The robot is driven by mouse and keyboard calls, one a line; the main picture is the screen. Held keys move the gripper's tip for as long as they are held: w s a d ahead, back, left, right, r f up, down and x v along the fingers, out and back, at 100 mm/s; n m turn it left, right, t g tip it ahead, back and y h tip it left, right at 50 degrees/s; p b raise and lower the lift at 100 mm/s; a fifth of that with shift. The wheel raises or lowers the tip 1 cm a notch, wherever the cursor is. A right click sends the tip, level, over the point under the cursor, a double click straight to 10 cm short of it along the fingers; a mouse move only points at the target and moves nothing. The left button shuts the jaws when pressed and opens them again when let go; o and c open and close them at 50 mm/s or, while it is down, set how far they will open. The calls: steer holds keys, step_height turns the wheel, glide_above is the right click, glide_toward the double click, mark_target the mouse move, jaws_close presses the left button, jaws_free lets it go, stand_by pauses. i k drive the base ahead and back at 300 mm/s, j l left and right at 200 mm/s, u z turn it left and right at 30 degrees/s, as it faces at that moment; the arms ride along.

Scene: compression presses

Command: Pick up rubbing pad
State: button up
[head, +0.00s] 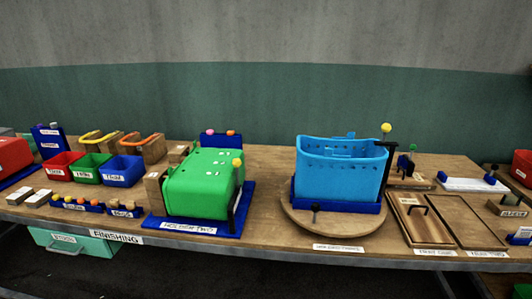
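I cannot single out the rubbing pad with certainty. Two small wooden blocks with pale tops (31,197) lie at the left front of the bench and look pad-like. A labelled block with a dark handle (509,204) lies at the far right. The small labels are too blurred to read surely. My gripper is not in view, so its state is hidden.
The long wooden bench (270,165) carries a green press on a blue base (203,182), a blue tub (341,170) on a round board, red, green and blue bins (122,171), and wooden trays (420,219). A teal drawer (70,243) hangs below. Bare wood shows between the press and tub.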

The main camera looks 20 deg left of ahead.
mark_target(41, 197)
steer(key=u, duration=2.2)
steer(key=i+j+z, duration=0.3)
steer(key=i+j, duration=0.3)
steer(key=i+j+z, duration=0.1)
steer(key=i+j, duration=0.25)
steer(key=i+j+z, duration=0.15)
steer(key=i+j, duration=0.2)
steer(key=i+j+z, duration=0.15)
steer(key=j, duration=0.3)
steer(key=i+j+z, duration=0.15)
steer(key=i+j, duration=0.2)
steer(key=i+j+z, duration=0.1)
steer(key=i+j, duration=0.15)
steer(key=j, duration=0.3)
steer(key=i+j+z, duration=0.15)
steer(key=j, duration=0.35)
steer(key=i+l, duration=0.05)
